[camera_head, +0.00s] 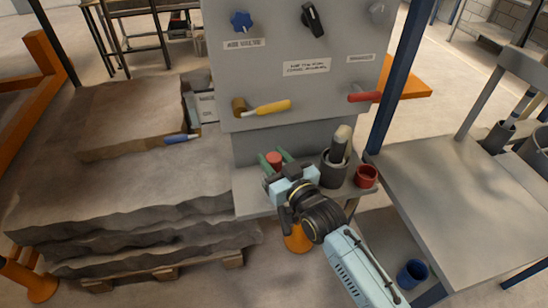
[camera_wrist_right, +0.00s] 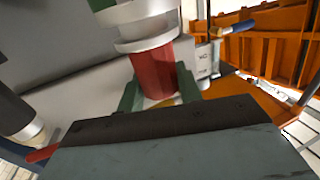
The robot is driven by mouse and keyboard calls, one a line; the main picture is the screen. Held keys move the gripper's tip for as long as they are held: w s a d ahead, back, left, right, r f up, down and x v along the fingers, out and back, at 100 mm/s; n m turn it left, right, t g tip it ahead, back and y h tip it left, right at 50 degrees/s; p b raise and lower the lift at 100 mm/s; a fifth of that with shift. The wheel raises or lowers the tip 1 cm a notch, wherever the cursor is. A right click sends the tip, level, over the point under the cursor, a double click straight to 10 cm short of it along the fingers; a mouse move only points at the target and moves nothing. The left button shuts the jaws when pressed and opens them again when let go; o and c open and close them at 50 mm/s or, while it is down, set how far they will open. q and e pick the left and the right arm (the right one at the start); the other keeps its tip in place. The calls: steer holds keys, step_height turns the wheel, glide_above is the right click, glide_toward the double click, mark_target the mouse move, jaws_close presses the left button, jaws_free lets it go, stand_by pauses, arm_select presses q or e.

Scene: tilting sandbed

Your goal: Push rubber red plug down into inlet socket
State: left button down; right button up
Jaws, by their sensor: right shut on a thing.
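The red rubber plug (camera_head: 274,160) is between the green fingers of my right gripper (camera_head: 273,157), at the ledge below the upright grey panel. In the right wrist view the red plug (camera_wrist_right: 152,74) stands between the two green fingers, and my right gripper (camera_wrist_right: 157,92) is shut on it. There, a pale metal collar (camera_wrist_right: 143,38) adjoins the plug's end on the picture's upper side. I cannot tell whether this collar is the inlet socket, or how deep the plug sits. No socket opening shows in the head view. My left gripper is not in view.
The grey panel (camera_head: 262,75) carries a yellow lever (camera_head: 272,107) and a red lever (camera_head: 365,97) above the ledge. A dark cup with a grey cylinder (camera_head: 340,145) and a red cup (camera_head: 366,176) stand right of the gripper. The sandbed (camera_head: 110,200) is left, a mostly bare table (camera_head: 470,200) right.

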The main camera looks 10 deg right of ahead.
steer(key=shift+f, duration=0.5)
steer(key=o, duration=1.2)
steer(key=shift+s, duration=0.1)
steer(key=v, duration=1.3)
steer(key=shift+s+d, duration=0.1)
steer(key=shift+d, duration=0.05)
